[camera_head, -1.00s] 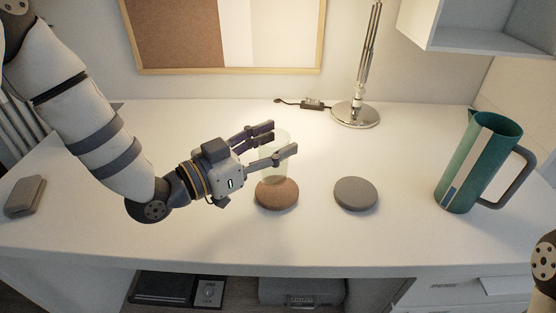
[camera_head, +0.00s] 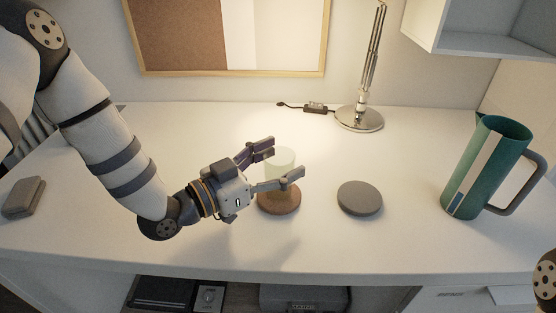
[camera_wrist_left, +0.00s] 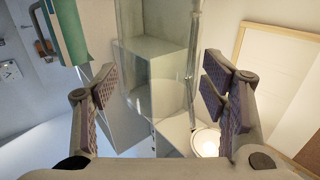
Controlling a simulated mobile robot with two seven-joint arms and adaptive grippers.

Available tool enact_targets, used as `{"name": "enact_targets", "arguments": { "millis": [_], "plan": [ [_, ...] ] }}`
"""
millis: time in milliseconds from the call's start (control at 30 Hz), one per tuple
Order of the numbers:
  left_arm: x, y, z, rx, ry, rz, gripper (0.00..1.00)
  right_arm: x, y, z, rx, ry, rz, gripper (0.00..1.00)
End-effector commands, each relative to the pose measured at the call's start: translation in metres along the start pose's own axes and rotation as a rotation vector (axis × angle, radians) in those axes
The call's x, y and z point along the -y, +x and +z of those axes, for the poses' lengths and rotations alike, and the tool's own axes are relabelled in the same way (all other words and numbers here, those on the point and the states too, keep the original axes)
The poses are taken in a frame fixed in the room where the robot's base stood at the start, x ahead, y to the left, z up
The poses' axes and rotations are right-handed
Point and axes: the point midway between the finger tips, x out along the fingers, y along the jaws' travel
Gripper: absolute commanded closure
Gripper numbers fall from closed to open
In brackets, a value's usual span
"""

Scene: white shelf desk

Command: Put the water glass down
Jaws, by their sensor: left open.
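The clear water glass (camera_head: 281,160) stands upright over the brown round coaster (camera_head: 279,206), and its base appears to rest on it. My left gripper (camera_head: 280,160) is open, with one finger on each side of the glass. In the left wrist view the glass (camera_wrist_left: 150,85) shows faintly as a transparent shape between the spread fingers (camera_wrist_left: 160,95). Whether either finger touches the glass is hard to tell. My right gripper is out of view.
A grey round coaster (camera_head: 360,198) lies right of the brown one. A green pitcher (camera_head: 487,165) stands at the right. A lamp base (camera_head: 359,118) is at the back. A small grey block (camera_head: 23,197) lies far left. The white desk (camera_head: 330,245) is clear in front.

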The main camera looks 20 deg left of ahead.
Motion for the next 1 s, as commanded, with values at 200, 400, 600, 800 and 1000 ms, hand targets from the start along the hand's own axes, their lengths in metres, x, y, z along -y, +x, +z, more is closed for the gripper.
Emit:
{"name": "enact_targets", "arguments": {
  "millis": [200,400,600,800,1000],
  "plan": [
    [0.001,-0.035,-0.005,0.001,-0.003,-0.004,0.33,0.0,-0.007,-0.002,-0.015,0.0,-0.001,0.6],
    [0.001,-0.089,-0.005,-0.001,0.0,-0.004,0.33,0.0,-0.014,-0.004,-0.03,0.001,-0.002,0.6],
    [0.0,-0.117,-0.004,-0.001,0.0,-0.001,0.33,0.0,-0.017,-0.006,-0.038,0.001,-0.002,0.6],
    [0.0,-0.121,-0.003,0.0,-0.001,0.0,0.33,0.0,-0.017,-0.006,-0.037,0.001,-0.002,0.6],
    [0.0,-0.12,-0.003,0.0,-0.001,0.0,0.33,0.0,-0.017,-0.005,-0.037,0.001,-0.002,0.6]
  ]
}}
